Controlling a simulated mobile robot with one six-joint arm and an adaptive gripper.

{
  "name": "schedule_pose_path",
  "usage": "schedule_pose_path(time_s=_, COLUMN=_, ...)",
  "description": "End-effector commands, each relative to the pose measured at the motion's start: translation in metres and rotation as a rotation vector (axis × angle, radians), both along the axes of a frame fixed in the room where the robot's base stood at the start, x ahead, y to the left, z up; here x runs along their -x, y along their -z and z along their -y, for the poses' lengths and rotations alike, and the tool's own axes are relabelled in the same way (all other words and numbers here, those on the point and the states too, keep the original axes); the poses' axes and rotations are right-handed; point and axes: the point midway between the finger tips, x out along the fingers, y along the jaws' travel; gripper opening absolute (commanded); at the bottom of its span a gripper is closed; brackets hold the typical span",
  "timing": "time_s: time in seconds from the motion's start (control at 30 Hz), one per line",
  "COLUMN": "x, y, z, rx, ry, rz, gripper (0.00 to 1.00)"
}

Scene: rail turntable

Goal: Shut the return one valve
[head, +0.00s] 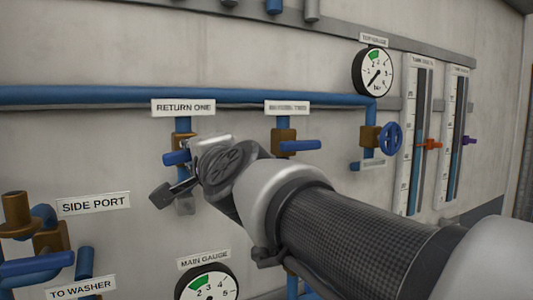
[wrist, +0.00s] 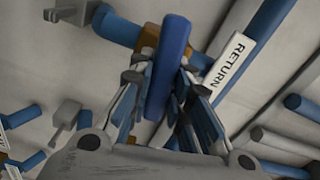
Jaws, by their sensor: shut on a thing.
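The RETURN ONE label (head: 183,107) hangs on the wall above a valve with a brass body. The valve's blue lever handle (head: 177,157) shows its end just left of the pipe; the rest is hidden behind my gripper. My gripper (head: 187,170) is at this valve. In the wrist view the blue handle (wrist: 168,65) stands between the fingers of my gripper (wrist: 165,105), which are shut on it. The brass body (wrist: 150,38) is behind the handle. The handle appears to lie roughly across its pipe, though the exact angle is hard to tell.
A second valve with a blue lever (head: 300,145) is close on the right. A blue handwheel (head: 391,138) is farther right. The blue main pipe (head: 60,96) runs above. SIDE PORT piping (head: 48,240) is lower left, and the main gauge (head: 207,284) is below.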

Motion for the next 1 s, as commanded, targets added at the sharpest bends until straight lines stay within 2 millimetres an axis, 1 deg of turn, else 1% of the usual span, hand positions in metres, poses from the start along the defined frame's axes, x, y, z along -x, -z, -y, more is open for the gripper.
schedule_pose_path(time_s=0.2, x=-0.0003, y=0.0015, z=0.0003, rx=-0.099, ry=0.0, rz=-0.061, gripper=0.0)
schedule_pose_path(time_s=0.4, x=-0.0003, y=0.002, z=0.0002, rx=-0.147, ry=0.0, rz=-0.09, gripper=0.0)
schedule_pose_path(time_s=0.93, x=-0.0002, y=0.0021, z=0.0002, rx=-0.165, ry=0.0, rz=-0.101, gripper=0.0)
schedule_pose_path(time_s=0.97, x=-0.0002, y=0.0021, z=0.0002, rx=-0.165, ry=0.0, rz=-0.101, gripper=0.2)
schedule_pose_path(time_s=1.0, x=-0.0002, y=0.0021, z=0.0002, rx=-0.165, ry=0.0, rz=-0.101, gripper=0.22)
